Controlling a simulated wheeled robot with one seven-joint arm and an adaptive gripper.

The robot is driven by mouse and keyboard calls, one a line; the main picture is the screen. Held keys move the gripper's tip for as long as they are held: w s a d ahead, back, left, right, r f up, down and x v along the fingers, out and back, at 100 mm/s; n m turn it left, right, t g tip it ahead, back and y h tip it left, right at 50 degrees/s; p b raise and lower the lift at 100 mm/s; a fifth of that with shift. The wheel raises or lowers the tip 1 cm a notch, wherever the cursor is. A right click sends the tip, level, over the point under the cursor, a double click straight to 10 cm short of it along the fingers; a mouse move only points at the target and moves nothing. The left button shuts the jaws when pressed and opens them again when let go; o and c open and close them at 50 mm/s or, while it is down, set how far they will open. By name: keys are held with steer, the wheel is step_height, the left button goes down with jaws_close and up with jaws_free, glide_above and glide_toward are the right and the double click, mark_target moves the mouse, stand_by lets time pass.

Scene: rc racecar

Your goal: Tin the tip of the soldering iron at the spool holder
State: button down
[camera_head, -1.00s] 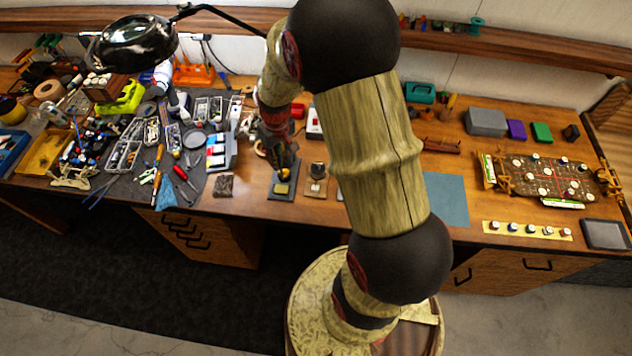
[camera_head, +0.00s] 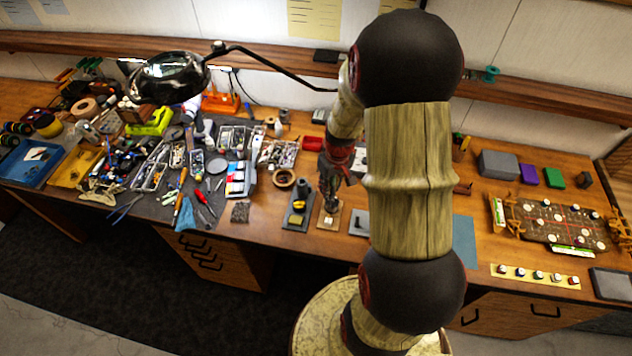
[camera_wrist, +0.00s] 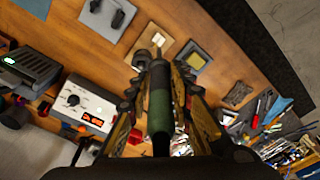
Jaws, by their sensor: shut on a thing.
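My gripper (camera_wrist: 160,105) is shut on the soldering iron (camera_wrist: 160,112), whose dark green handle runs between the fingers in the wrist view. The iron points away from the wrist camera, and its tip is hard to make out. In the head view my gripper (camera_head: 329,183) hangs over the small wooden base of the spool holder (camera_head: 328,222). That base also shows beyond the fingers in the wrist view (camera_wrist: 140,57). Whether the tip touches the solder cannot be told. The iron stand (camera_head: 299,217), with a yellow sponge, is just left of the holder.
A white soldering station (camera_wrist: 88,103) with a red display is near the gripper. A grey plate (camera_head: 359,223) lies right of the holder. Crowded tools and trays fill the bench's left. A magnifier lamp (camera_head: 170,78) overhangs the back. A blue mat (camera_head: 464,243) is clear.

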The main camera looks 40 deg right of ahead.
steer(key=shift+w+a+f+n, duration=0.1)
steer(key=shift+w+f+n, duration=0.05)
steer(key=shift+f+n, duration=0.3)
steer(key=shift+f+b, duration=1.65)
steer(key=shift+f, duration=0.75)
steer(key=shift+f+b, duration=1.05)
steer(key=shift+b, duration=0.4)
stand_by(3.7)
